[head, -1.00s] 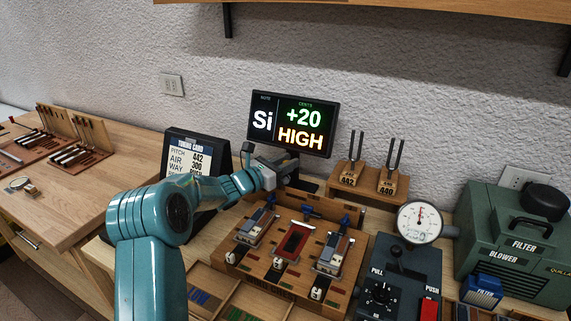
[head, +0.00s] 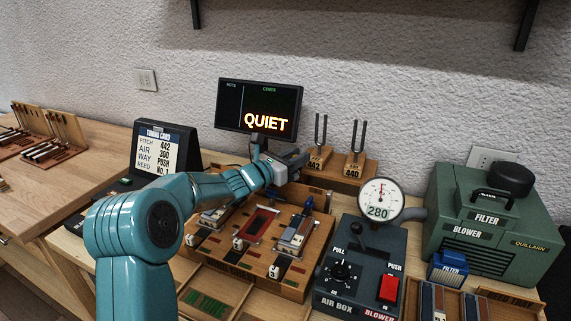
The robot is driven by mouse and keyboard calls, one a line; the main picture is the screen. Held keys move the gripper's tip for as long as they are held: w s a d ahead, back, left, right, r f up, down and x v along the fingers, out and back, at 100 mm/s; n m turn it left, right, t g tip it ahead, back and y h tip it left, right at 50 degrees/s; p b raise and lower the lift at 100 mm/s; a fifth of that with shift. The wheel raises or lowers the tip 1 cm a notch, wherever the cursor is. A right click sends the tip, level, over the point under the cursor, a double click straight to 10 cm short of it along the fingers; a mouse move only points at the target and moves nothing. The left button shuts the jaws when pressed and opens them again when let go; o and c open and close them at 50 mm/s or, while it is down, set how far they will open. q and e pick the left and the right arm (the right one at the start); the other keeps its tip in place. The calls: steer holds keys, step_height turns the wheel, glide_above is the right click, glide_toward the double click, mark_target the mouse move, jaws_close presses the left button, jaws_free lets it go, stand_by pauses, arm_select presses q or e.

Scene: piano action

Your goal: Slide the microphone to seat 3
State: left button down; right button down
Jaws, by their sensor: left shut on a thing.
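My left gripper (head: 288,166) is shut at the back of the wooden reed block (head: 228,262), just below and right of the display. The microphone it holds is mostly hidden by the jaws and I cannot make out its outline. The block has three numbered seats along its front. Seat 3 (head: 274,271) is at the right, with a blue and pale reed unit (head: 295,236) behind its number. Seat 2 (head: 239,243) has a red-topped unit (head: 260,223). My right gripper is not in view.
The display (head: 260,107) reads QUIET. Tuning forks stand in a wooden holder (head: 352,172) close right of the gripper. The air box (head: 358,276) with its gauge (head: 381,200) reading 280, and the green blower (head: 490,225), stand right. The tuning card (head: 163,150) stands left.

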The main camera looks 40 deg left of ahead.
arm_select(q)
steer(key=d+b, duration=0.1)
steer(key=w+d+b, duration=0.1)
steer(key=d, duration=0.1)
steer(key=d+b, duration=0.2)
steer(key=shift+w+d+f, duration=0.1)
steer(key=shift+w+d, duration=0.15)
steer(key=shift+w, duration=0.15)
steer(key=shift+w+d+b, duration=0.1)
steer(key=shift+d+b, duration=0.25)
steer(key=shift+d, duration=0.05)
steer(key=shift+r, duration=0.2)
steer(key=shift+d, duration=0.1)
steer(key=c, duration=1.2)
jaws_free()
steer(key=shift+o, duration=1.1)
steer(key=shift+w+d, duration=0.15)
steer(key=shift+s+a+f, duration=0.1)
steer(key=shift+s+a, duration=0.1)
steer(key=shift+s, duration=0.15)
steer(key=s+a+b, duration=0.1)
steer(key=s, duration=1.4)
steer(key=shift+s, duration=0.35)
